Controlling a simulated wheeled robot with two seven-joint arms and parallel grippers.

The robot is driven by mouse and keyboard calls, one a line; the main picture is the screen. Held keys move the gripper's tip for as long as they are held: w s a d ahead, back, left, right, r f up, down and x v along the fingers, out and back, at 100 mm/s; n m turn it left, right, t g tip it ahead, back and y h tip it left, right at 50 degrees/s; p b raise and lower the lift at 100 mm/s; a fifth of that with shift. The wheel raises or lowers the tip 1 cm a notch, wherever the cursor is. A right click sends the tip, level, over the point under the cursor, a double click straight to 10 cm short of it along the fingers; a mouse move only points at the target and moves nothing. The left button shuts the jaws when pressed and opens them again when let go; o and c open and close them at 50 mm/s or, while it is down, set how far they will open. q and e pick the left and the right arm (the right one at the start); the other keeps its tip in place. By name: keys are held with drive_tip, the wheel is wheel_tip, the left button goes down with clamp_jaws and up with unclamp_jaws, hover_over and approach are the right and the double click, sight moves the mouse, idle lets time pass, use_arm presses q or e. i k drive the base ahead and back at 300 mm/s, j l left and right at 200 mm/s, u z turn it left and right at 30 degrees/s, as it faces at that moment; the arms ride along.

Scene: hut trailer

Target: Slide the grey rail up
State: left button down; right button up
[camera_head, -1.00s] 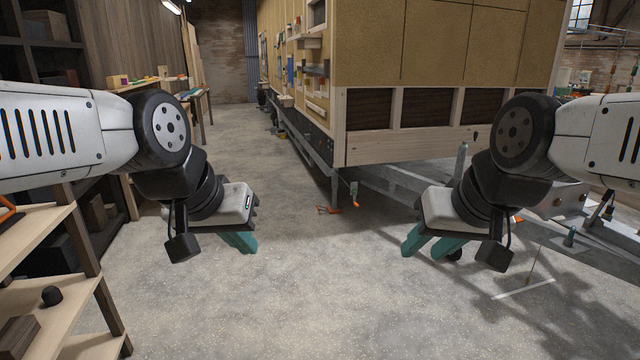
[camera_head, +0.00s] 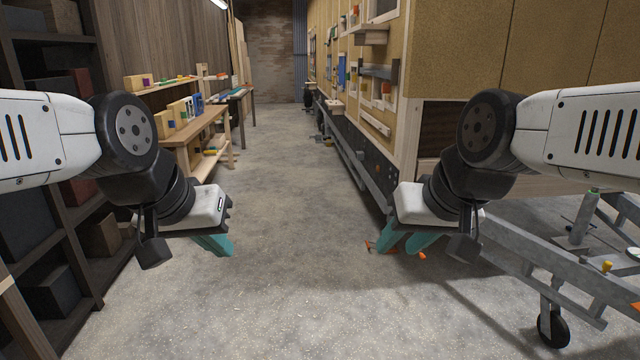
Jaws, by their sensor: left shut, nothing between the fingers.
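My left gripper (camera_head: 217,246) hangs over the floor at the left centre of the head view, its teal fingers together and empty. My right gripper (camera_head: 404,246) hangs at the right centre, its two teal fingers apart with nothing between them. The long side wall of the hut trailer (camera_head: 408,50) runs away from me on the right, with shelves and small fittings on it. A grey bar (camera_head: 380,73) sits on that wall among them; I cannot tell whether it is the grey rail. Both grippers are well short of it.
A concrete floor aisle (camera_head: 275,150) lies open ahead. On the left are a dark shelf unit (camera_head: 50,200) and a wooden bench (camera_head: 195,135) with coloured blocks. The trailer's metal frame (camera_head: 540,275) and small wheel (camera_head: 553,328) stand at the right.

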sight(384, 74)
drive_tip(key=i, duration=2.1)
drive_tip(key=i+z, duration=0.15)
drive_tip(key=i, duration=0.45)
drive_tip(key=i+j+z, duration=0.15)
drive_tip(key=i, duration=0.45)
drive_tip(key=i+j+z, duration=0.1)
drive_tip(key=i, duration=0.45)
drive_tip(key=i+j+z, duration=0.65)
drive_tip(key=i+l, duration=0.05)
drive_tip(key=i, duration=0.05)
